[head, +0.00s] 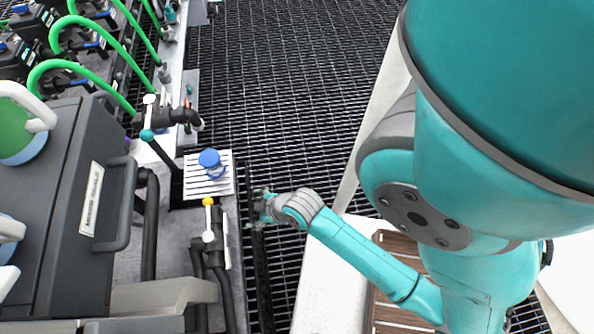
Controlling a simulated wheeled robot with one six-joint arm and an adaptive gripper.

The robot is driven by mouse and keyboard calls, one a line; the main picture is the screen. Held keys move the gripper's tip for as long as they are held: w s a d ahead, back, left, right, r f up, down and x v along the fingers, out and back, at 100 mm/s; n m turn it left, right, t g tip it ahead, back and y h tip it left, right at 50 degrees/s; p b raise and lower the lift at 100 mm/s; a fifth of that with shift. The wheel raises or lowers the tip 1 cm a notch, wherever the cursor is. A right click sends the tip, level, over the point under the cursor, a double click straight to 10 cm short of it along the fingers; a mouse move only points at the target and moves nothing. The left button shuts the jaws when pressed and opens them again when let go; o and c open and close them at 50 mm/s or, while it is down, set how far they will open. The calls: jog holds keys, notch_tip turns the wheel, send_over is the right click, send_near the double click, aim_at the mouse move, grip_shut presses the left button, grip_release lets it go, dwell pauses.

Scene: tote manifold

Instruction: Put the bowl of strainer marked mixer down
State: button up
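My gripper (263,207) is small in the head view, over the dark grating just right of the pipework. Its fingers are too small to tell whether they are open or shut, and I see nothing clearly held. A small clear cup-like piece with a blue top (210,160), possibly the strainer bowl, stands on a white ribbed tray (193,186), up and left of my gripper and apart from it. A dark valve fitting with a yellow top and white handle (209,228) is left of my gripper. No marking reading mixer is legible.
A large dark grey tote (55,165) with a white label (91,198) fills the left. Another dark fitting with a teal-tipped handle (160,115) stands behind the tray. Green hoses (95,22) arch at upper left. Open grating (290,90) lies beyond; a slatted wooden surface (388,318) is below.

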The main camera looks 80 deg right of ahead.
jog(key=s+a+r+t, duration=0.3)
jog(key=s+a+r, duration=0.1)
jog(key=s+r, duration=0.3)
jog(key=s+a+r+t+y, duration=0.1)
jog(key=s+a+r+t, duration=0.3)
jog(key=s+r, duration=0.3)
notch_tip(320, 180, up, 5)
jog(key=shift+a+f+m+y, duration=0.1)
jog(key=shift+a+m+y, duration=0.2)
jog(key=shift+a, duration=0.5)
